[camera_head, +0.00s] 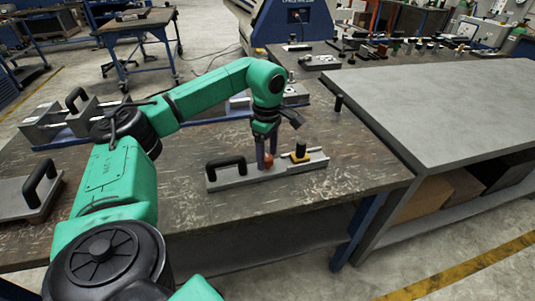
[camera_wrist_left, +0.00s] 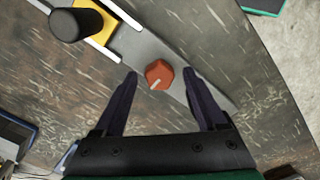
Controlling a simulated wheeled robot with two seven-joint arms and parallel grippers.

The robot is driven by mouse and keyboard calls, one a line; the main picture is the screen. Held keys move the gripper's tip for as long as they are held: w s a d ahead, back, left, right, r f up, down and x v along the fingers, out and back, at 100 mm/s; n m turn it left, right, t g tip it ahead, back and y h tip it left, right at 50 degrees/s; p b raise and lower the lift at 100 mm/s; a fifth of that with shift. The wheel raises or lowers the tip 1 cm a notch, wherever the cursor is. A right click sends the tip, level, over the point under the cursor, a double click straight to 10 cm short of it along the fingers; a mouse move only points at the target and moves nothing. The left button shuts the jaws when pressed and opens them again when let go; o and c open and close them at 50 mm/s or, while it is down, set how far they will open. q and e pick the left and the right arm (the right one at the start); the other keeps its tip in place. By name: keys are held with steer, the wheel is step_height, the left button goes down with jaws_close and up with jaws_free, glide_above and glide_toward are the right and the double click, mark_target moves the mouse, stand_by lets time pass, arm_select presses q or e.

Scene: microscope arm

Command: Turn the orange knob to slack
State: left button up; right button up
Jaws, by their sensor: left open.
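The orange knob (camera_wrist_left: 159,74) sits on a grey metal base plate (camera_wrist_left: 143,47) on the worktable. It has a pale pointer line on its top. In the head view the knob (camera_head: 268,159) shows just beside my left gripper's fingers. My left gripper (camera_head: 266,160) points down over the plate, and in the left wrist view my left gripper (camera_wrist_left: 160,88) is open, its fingers on either side of the knob with gaps showing. It holds nothing. My right gripper is not in view.
On the same plate stand a black handle (camera_head: 226,164) to the left and a black post on a yellow block (camera_head: 300,154) to the right. Another handled plate (camera_head: 35,188) lies at the table's left. A grey-topped bench (camera_head: 450,105) adjoins at right. The front of the table is bare.

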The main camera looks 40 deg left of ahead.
arm_select(q)
jaws_close()
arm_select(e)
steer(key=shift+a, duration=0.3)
